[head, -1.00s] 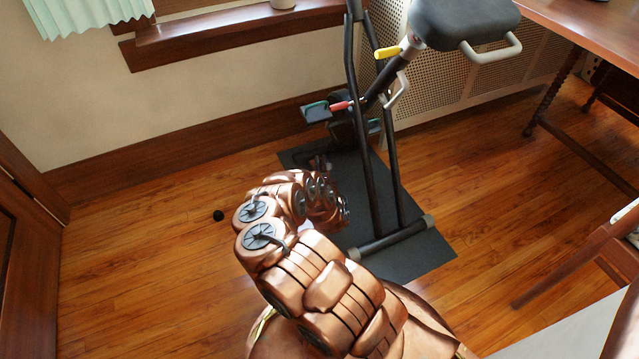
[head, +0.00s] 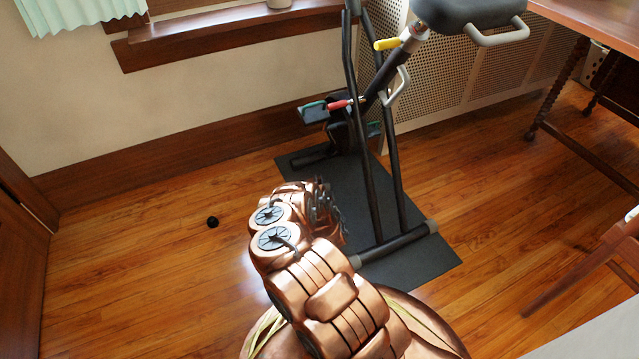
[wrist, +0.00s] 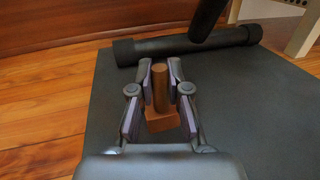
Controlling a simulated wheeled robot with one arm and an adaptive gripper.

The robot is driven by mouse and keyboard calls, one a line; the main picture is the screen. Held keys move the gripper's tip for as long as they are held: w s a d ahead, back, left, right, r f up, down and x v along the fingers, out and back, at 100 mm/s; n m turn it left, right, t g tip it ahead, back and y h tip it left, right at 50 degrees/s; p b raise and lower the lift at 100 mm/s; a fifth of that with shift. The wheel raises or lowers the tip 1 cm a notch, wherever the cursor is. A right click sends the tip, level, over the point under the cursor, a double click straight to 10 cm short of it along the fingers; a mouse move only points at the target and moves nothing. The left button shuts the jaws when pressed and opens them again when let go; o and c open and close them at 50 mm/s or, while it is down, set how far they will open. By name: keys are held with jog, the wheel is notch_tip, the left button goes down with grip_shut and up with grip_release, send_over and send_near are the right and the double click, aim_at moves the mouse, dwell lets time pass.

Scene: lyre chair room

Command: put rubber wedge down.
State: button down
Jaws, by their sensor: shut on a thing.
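The rubber wedge (wrist: 162,116) shows in the wrist view as a brown piece with a blocky lower part and a rounded upright part. My gripper (wrist: 160,78) is shut on it, with a finger on either side. The wedge is over the black mat (wrist: 105,130); I cannot tell whether it touches the mat. In the head view my copper arm hides the wedge and most of the gripper.
An exercise bike (head: 372,150) stands on the mat (head: 425,262), its foot bar close beyond my gripper. A small black object (head: 212,222) lies on the wooden floor (head: 130,270) at left. A wooden table (head: 590,25) stands at right. The left floor is mostly clear.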

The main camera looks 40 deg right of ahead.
jog(key=shift+f, duration=0.15)
jog(key=c, duration=1.1)
grip_release()
jog(key=shift+c, duration=0.2)
